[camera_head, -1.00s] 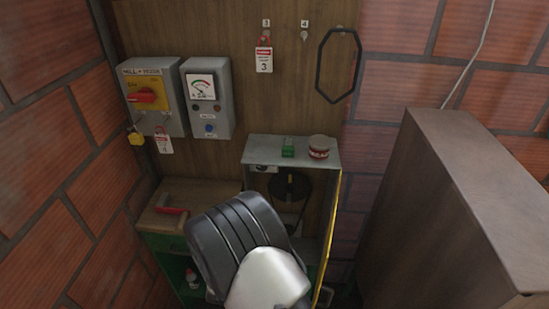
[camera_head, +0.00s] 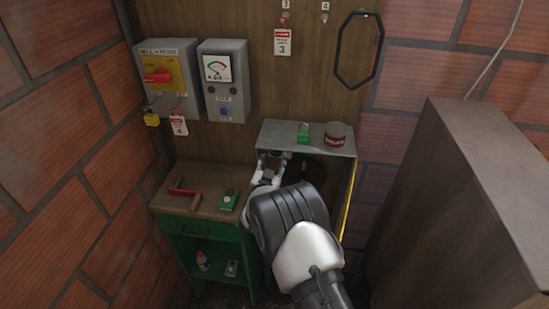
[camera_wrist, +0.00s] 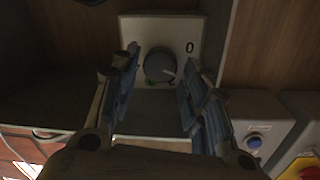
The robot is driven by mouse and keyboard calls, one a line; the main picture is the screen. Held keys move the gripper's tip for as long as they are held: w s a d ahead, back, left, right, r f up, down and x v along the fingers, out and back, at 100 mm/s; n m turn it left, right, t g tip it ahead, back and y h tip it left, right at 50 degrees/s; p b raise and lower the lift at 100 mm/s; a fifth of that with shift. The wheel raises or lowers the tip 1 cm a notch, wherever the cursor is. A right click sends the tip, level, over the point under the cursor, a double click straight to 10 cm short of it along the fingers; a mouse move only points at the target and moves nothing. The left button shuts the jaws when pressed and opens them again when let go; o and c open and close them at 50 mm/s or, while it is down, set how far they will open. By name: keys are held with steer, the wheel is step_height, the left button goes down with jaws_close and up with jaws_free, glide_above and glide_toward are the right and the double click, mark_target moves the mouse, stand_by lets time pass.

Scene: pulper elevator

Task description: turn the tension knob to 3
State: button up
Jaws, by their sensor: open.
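In the head view my gripper (camera_head: 273,157) reaches under the front edge of the grey cabinet top (camera_head: 270,131); the knob is not clearly visible there.
A green block (camera_head: 304,133) and a red-brown tin (camera_head: 335,133) stand on the cabinet top. To the left are two grey wall boxes, one with a red switch (camera_head: 158,75), and a green bench (camera_head: 190,231). A brown cabinet (camera_head: 480,190) stands at right.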

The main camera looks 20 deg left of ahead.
steer(key=shift+w+a, duration=0.15)
steer(key=shift+w, duration=0.7)
steer(key=c, duration=0.8)
